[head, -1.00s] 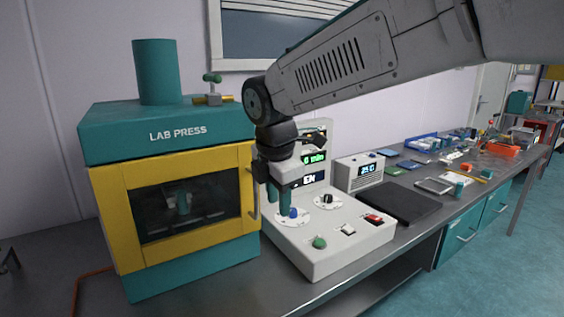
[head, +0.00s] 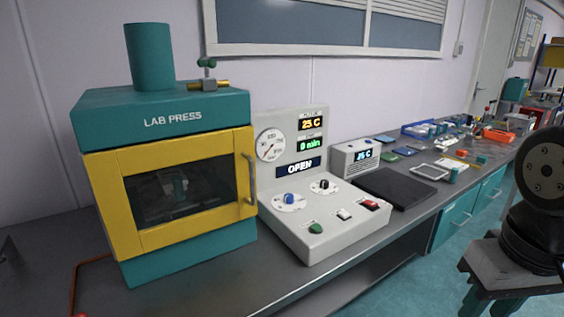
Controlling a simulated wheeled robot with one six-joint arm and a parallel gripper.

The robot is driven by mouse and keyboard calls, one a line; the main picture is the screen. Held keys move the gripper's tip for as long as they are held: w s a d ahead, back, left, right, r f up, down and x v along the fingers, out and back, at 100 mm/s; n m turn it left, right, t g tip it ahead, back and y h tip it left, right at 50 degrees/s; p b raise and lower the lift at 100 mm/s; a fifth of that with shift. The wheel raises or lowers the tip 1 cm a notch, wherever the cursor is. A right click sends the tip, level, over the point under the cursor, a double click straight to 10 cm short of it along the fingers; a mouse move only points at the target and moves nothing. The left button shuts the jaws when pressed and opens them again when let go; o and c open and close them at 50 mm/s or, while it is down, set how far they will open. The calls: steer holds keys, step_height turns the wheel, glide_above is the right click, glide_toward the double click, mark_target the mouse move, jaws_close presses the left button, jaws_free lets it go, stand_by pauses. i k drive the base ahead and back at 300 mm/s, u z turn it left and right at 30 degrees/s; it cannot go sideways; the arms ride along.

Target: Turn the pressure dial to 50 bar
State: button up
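The white control panel (head: 322,236) stands beside the press. It carries a blue knob (head: 289,198) and a black knob (head: 323,185), each on a white round scale. The scale marks are too small to read, so I cannot tell which is the pressure dial. A round gauge (head: 270,146) sits at the upper left of the panel; its reading is not legible. My gripper (head: 512,305) is at the lower right, well away from the panel. Its two teal fingers are spread apart, with nothing seen between them; their tips are cut off by the frame edge.
The lab press (head: 185,247), with its yellow-framed door shut, stands left of the panel. The panel displays read 25 C, 0 min and OPEN. A green button (head: 316,228) and a red switch (head: 369,204) are at the panel front. A black plate (head: 394,188) lies to the right.

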mark_target(288, 199)
steer(key=z, duration=0.45)
steer(key=k, duration=0.55)
steer(key=z, duration=0.1)
steer(key=i, duration=1.15)
steer(key=u, duration=0.7)
steer(key=i, duration=0.4)
steer(key=u, duration=0.15)
